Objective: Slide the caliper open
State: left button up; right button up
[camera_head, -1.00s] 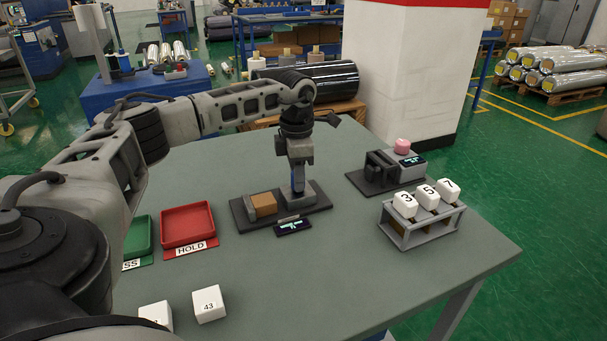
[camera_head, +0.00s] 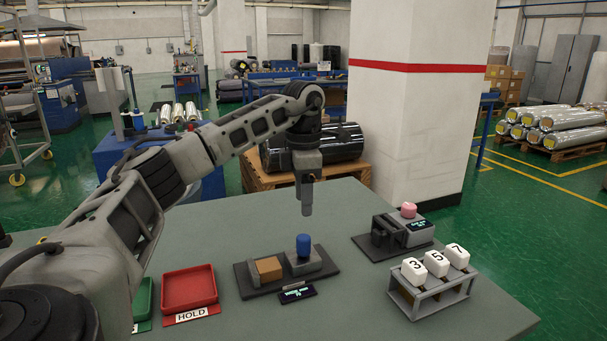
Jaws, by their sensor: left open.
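A caliper-like fixture on a dark base plate (camera_head: 245,283) sits mid-table. It carries a brown block (camera_head: 268,269) and, to its right, a grey sliding piece (camera_head: 318,264) with an upright blue handle (camera_head: 303,245) on top. A small gap shows between the brown block and the grey piece. A small display (camera_head: 297,293) lies in front; its text is too small to read. My left gripper (camera_head: 307,208) points down just above the blue handle, apart from it, open and holding nothing. Its fingers appear edge-on. My right gripper is out of view.
A second device with a pink knob (camera_head: 408,210) stands to the right. In front of it is a rack (camera_head: 432,300) with white numbered cubes. A red HOLD tray (camera_head: 189,289) and a green tray (camera_head: 141,298) are at left. The table's back is clear.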

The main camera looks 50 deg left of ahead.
pick_arm(q)
notch_tip(320, 180, up, 5)
jog(key=shift+r, duration=0.1)
jog(key=shift+s, duration=0.15)
dwell(0.6)
